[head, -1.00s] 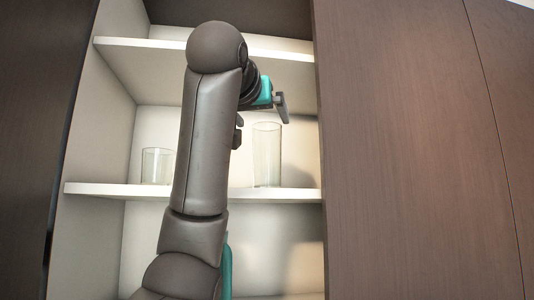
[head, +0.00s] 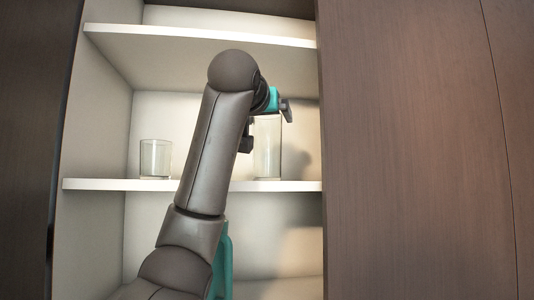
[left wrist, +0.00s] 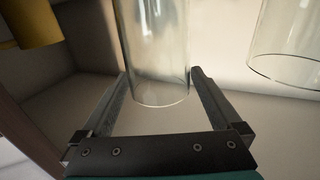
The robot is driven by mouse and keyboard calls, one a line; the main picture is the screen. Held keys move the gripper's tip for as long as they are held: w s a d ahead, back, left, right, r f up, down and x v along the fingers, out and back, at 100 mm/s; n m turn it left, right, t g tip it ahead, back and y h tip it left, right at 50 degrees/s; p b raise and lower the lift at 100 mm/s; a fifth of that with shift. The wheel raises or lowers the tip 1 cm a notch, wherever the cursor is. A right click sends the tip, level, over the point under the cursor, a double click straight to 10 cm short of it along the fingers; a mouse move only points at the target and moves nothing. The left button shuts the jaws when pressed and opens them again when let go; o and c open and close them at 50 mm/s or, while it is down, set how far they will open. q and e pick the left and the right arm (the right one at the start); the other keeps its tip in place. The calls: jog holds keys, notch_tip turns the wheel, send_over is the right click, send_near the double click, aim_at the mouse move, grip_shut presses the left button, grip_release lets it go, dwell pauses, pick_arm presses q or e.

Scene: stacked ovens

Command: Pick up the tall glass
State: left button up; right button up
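The tall glass (head: 268,160) stands upright on the middle shelf of the open cabinet, near its right side. It is clear, and my left arm and gripper cover part of its upper left. My left gripper (head: 267,126) is open, with its fingers at the upper part of the glass. In the left wrist view the tall glass (left wrist: 155,50) lies between and just beyond the two spread fingertips (left wrist: 158,74). Whether a finger touches it, I cannot tell. My right gripper is not in view.
A shorter clear glass (head: 155,160) stands on the same shelf (head: 110,185) to the left. Another shelf (head: 200,36) runs above. A closed brown panel (head: 420,150) borders the opening on the right. A mustard-coloured object (left wrist: 30,22) shows at the wrist view's corner.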

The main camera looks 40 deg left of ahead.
pick_arm(q)
grip_shut()
dwell(0.6)
jog(key=shift+r, duration=0.1)
